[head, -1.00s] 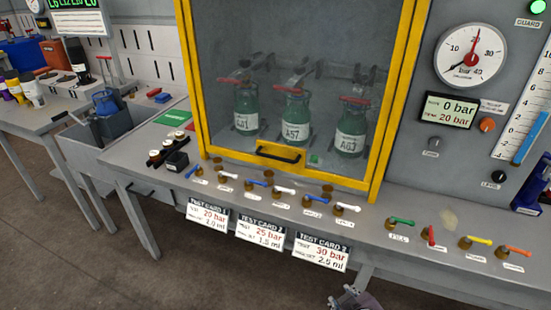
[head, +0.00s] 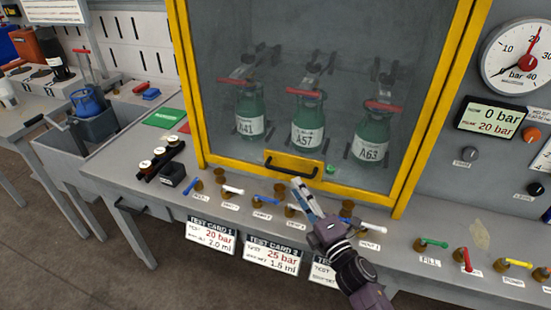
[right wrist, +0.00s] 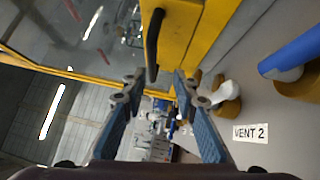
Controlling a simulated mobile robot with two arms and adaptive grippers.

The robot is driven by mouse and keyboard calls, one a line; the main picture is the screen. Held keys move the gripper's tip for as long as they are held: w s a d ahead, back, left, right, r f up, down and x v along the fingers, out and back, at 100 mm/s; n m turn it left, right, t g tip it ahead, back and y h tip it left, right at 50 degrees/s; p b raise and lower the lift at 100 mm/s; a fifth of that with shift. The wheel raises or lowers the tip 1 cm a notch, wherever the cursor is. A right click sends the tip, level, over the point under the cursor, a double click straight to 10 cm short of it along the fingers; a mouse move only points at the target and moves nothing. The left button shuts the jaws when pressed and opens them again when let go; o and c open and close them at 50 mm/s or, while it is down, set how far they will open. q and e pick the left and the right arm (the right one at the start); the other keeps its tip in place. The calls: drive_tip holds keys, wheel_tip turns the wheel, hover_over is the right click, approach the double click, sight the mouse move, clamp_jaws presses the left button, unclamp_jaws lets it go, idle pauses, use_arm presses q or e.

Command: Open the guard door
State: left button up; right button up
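The guard door (head: 188,110) is a clear pane in a yellow frame and looks shut. Its black handle (head: 292,170) sits on a yellow plate at the bottom of the pane; in the right wrist view the handle (right wrist: 153,45) is just beyond the fingertips. My right gripper (head: 301,188) is below and slightly right of the handle, apart from it. In the right wrist view the gripper (right wrist: 156,88) is open, with nothing between its two blue-padded fingers. My left gripper is not in view.
Behind the pane stand three green cylinders (head: 307,122). A row of small valves, including a blue lever (right wrist: 295,55) by the "VENT 2" label, lies along the bench under the door. Black rack (head: 158,160) at left; gauge (head: 520,60) at right.

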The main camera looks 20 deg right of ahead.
sight(289, 170)
drive_tip(key=shift+w+r, duration=0.25)
drive_tip(key=shift+w, duration=0.1)
drive_tip(key=w, duration=0.1)
drive_tip(key=w+r, duration=0.1)
drive_tip(key=w+a, duration=0.1)
drive_tip(key=shift+w+r+p, duration=0.1)
drive_tip(key=shift+r+p, duration=0.15)
drive_tip(key=shift+p, duration=0.15)
drive_tip(key=shift+f+x, duration=0.2)
drive_tip(key=shift+x, duration=0.85)
drive_tip(key=shift+w, duration=0.25)
clamp_jaws()
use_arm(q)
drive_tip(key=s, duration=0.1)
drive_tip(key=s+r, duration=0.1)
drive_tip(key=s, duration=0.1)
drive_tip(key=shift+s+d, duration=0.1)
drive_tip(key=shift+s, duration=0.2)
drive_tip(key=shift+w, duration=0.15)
